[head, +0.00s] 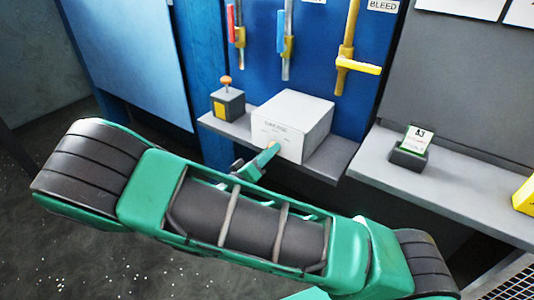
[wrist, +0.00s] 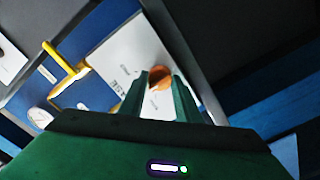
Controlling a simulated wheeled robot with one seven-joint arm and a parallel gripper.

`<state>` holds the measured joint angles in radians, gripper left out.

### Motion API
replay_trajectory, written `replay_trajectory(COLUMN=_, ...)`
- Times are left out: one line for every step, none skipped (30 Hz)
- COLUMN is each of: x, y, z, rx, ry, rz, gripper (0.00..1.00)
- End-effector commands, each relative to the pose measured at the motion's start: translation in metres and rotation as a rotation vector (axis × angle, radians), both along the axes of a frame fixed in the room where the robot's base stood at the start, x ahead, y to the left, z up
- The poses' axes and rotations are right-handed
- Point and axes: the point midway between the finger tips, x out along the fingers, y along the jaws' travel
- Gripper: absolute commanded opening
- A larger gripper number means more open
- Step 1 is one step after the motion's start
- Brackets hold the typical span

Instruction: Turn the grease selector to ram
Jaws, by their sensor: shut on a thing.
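The grease selector is a white box (head: 291,118) on a grey shelf in the head view, with small dark print on its front. My gripper (wrist: 161,88) is shut on the knob, one green finger on each side. In the head view my gripper (head: 268,155) meets the front of the box and mostly hides the knob. I cannot tell which setting the knob points to.
Pipes with red and yellow levers (head: 357,66) hang on the blue panel above. A grey counter at right bears a small block with a green-and-white card (head: 416,141).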

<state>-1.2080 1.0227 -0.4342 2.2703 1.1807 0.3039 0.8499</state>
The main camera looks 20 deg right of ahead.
Motion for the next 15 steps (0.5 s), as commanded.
replay_trajectory(x=-0.0006, y=0.0010, z=-0.0044, rx=0.013, ry=-0.001, rz=0.001, gripper=0.07)
replay_trajectory(x=-0.0006, y=0.0011, z=-0.0045, rx=0.018, ry=-0.007, rz=0.002, gripper=0.07)
replay_trajectory(x=-0.0007, y=0.0011, z=-0.0045, rx=0.023, ry=-0.013, rz=0.002, gripper=0.07)
replay_trajectory(x=-0.0007, y=0.0011, z=-0.0046, rx=0.026, ry=-0.018, rz=0.002, gripper=0.07)
replay_trajectory(x=-0.0007, y=0.0012, z=-0.0046, rx=0.029, ry=-0.021, rz=0.002, gripper=0.07)
replay_trajectory(x=-0.0007, y=0.0012, z=-0.0048, rx=0.031, ry=-0.024, rz=0.002, gripper=0.07)
replay_trajectory(x=-0.0007, y=0.0012, z=-0.0048, rx=0.032, ry=-0.026, rz=0.002, gripper=0.07)
replay_trajectory(x=-0.0007, y=0.0013, z=-0.0048, rx=0.033, ry=-0.028, rz=0.002, gripper=0.07)
replay_trajectory(x=-0.0007, y=0.0013, z=-0.0048, rx=0.034, ry=-0.029, rz=0.002, gripper=0.07)
replay_trajectory(x=-0.0008, y=0.0014, z=-0.0048, rx=0.035, ry=-0.029, rz=0.002, gripper=0.07)
replay_trajectory(x=-0.0008, y=0.0014, z=-0.0048, rx=0.035, ry=-0.029, rz=0.002, gripper=0.07)
replay_trajectory(x=-0.0007, y=0.0014, z=-0.0049, rx=0.035, ry=-0.030, rz=0.002, gripper=0.07)
replay_trajectory(x=-0.0007, y=0.0014, z=-0.0049, rx=0.035, ry=-0.029, rz=0.002, gripper=0.07)
replay_trajectory(x=-0.0008, y=0.0015, z=-0.0049, rx=0.035, ry=-0.029, rz=0.002, gripper=0.07)
replay_trajectory(x=-0.0007, y=0.0016, z=-0.0050, rx=0.035, ry=-0.029, rz=0.002, gripper=0.07)
